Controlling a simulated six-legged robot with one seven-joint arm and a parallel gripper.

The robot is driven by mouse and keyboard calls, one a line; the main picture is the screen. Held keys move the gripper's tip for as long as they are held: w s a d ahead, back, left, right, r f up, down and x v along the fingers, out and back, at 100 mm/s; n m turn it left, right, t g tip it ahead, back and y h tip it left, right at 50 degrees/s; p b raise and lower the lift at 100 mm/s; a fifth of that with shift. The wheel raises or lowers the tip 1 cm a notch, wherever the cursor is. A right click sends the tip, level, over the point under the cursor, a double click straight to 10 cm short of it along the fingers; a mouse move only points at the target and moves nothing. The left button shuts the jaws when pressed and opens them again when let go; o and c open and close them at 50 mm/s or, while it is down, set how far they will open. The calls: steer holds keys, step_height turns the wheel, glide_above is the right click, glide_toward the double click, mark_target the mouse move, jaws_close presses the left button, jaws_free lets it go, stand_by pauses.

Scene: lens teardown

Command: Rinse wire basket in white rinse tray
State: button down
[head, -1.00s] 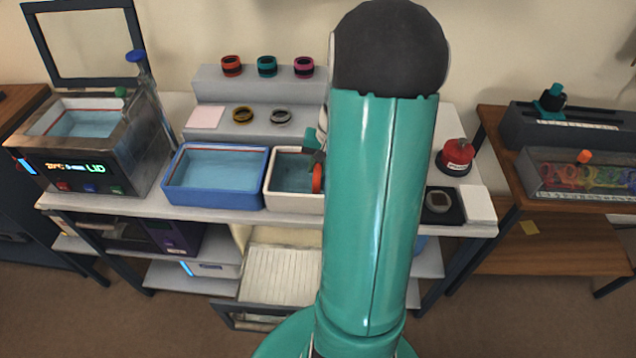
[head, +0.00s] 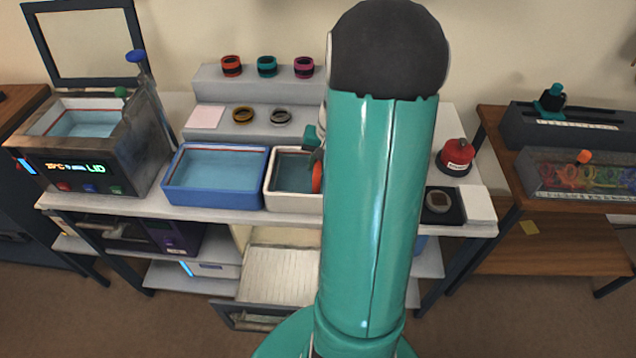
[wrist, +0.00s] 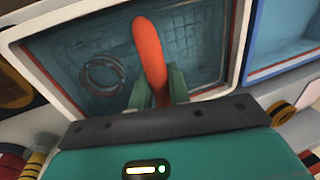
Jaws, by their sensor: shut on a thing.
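The white rinse tray (head: 292,205) stands on the bench, partly hidden behind my arm in the head view. In the wrist view the tray's rim (wrist: 50,70) frames dark blue-grey water. The wire basket (wrist: 190,50) shows as a fine mesh inside the tray, with a metal ring (wrist: 103,75) lying in it. My gripper (wrist: 158,88) is shut on the basket's orange-red handle (wrist: 149,50). The handle also shows at the tray's right in the head view (head: 317,177). How deep the basket sits is hard to tell.
A blue tray (head: 215,203) of water stands just left of the white one. A heated bath (head: 90,165) with a raised lid is further left. A stepped rack (head: 255,85) with several rings is behind.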

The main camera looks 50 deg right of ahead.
steer(key=shift+f, duration=0.4)
steer(key=shift+r, duration=0.15)
steer(key=shift+r, duration=0.4)
steer(key=shift+f, duration=0.55)
steer(key=shift+w+a+r+v, duration=0.1)
steer(key=shift+w+a+v, duration=0.2)
steer(key=shift+v, duration=1.5)
steer(key=shift+w+a+r+v, duration=0.15)
steer(key=shift+w+v, duration=0.25)
steer(key=shift+v, duration=1.35)
steer(key=shift+w+a+r+v, duration=0.1)
steer(key=shift+w+a+v, duration=0.2)
steer(key=shift+v, duration=1.5)
